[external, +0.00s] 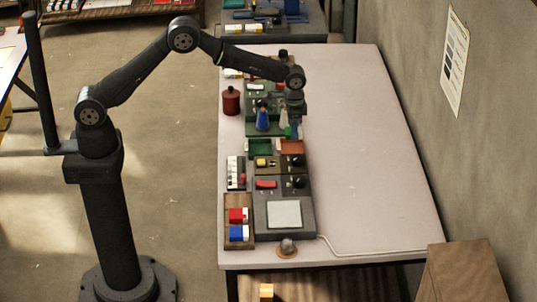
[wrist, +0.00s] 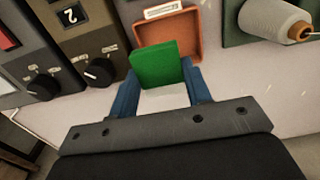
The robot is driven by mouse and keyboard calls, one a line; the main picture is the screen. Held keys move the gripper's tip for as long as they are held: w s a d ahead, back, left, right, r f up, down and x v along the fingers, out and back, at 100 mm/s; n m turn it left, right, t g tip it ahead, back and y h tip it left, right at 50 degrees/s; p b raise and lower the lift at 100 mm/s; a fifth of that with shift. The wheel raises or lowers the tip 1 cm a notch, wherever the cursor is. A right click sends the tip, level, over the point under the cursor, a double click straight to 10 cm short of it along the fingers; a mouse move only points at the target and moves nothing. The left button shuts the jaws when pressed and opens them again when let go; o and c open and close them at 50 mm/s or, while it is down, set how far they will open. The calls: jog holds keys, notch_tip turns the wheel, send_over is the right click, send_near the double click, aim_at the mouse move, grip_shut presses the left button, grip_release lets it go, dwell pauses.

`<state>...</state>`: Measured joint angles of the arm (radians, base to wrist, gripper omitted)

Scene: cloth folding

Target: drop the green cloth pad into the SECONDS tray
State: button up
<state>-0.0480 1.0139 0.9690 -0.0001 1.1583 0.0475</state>
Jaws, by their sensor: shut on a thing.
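My gripper (wrist: 160,84) has blue fingers and is shut on the green cloth pad (wrist: 154,63), which stands up from between the fingertips in the wrist view. An orange tray (wrist: 195,38) lies just beyond the pad, with a pale label on its far rim; the lettering is too small to read surely. The pad hides part of the tray's left side and floor. In the external view my gripper (external: 294,131) hangs just above and behind the orange tray (external: 292,147), and the pad is only a small green patch. A green tray (external: 260,148) sits left of the orange one.
Dark panels with knobs (wrist: 100,72) lie to the left. The right side of the table (external: 365,150) is clear.

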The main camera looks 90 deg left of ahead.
jog(key=shift+f, duration=2.8)
jog(key=o, duration=1)
jog(key=shift+o, duration=0.2)
notch_tip(320, 180, up, 18)
jog(key=shift+f, duration=0.25)
notch_tip(320, 180, down, 16)
jog(key=shift+f, duration=0.2)
jog(key=shift+r, duration=0.8)
